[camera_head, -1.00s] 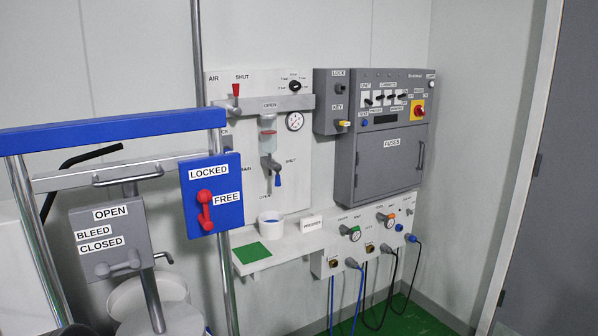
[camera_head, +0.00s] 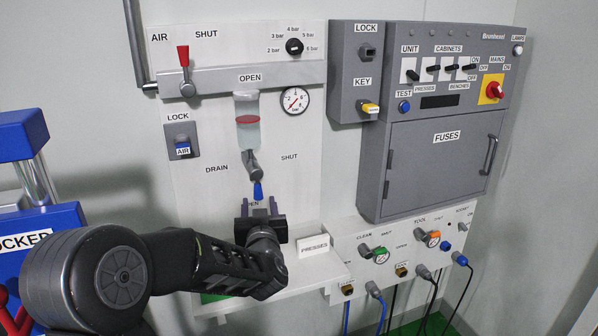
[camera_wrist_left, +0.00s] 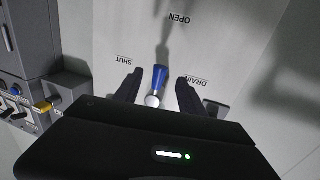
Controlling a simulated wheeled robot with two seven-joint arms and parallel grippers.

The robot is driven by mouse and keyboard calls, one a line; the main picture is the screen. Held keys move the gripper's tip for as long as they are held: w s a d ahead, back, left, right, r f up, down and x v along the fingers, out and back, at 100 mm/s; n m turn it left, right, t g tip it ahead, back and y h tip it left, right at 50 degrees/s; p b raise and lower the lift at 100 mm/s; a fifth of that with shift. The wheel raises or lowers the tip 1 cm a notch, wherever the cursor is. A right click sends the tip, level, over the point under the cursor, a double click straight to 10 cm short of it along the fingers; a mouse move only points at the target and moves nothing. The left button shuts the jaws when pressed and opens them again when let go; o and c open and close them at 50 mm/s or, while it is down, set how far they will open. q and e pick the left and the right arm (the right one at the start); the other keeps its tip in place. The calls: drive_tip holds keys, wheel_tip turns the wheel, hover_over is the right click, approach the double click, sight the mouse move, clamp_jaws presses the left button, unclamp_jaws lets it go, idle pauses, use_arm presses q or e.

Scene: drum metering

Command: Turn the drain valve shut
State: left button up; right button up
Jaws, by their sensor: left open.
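The drain valve (camera_head: 253,163) is on the white panel, under a clear bowl with a red ring. Its blue lever (camera_head: 258,191) hangs down towards the OPEN label below, which is partly hidden by my gripper. The SHUT label (camera_head: 289,157) is to the right of the valve. My left gripper (camera_head: 260,208) is open just below the lever, fingers pointing at the panel. In the left wrist view, upside down, the blue lever (camera_wrist_left: 160,76) shows between the two open fingertips (camera_wrist_left: 158,90). I cannot tell whether they touch it. My right gripper is out of view.
A small shelf (camera_head: 310,272) with a PRESSES sign (camera_head: 315,247) lies below, partly behind my arm. A grey lock box (camera_head: 356,70) and fuse cabinet (camera_head: 440,160) stand out to the right. A pressure gauge (camera_head: 295,100) sits above right of the valve.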

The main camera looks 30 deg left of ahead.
sight(257, 184)
use_arm(q)
drive_tip(key=shift+w+a+r, duration=0.2)
drive_tip(key=shift+w+r, duration=0.2)
drive_tip(key=shift+r, duration=0.3)
drive_tip(key=shift+s, duration=0.15)
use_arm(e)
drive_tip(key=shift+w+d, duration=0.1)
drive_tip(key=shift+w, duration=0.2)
use_arm(q)
drive_tip(key=shift+p+x, duration=0.75)
drive_tip(key=shift+x, duration=3.2)
drive_tip(key=shift+r, duration=0.1)
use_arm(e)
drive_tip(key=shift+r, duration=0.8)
use_arm(q)
clamp_jaws()
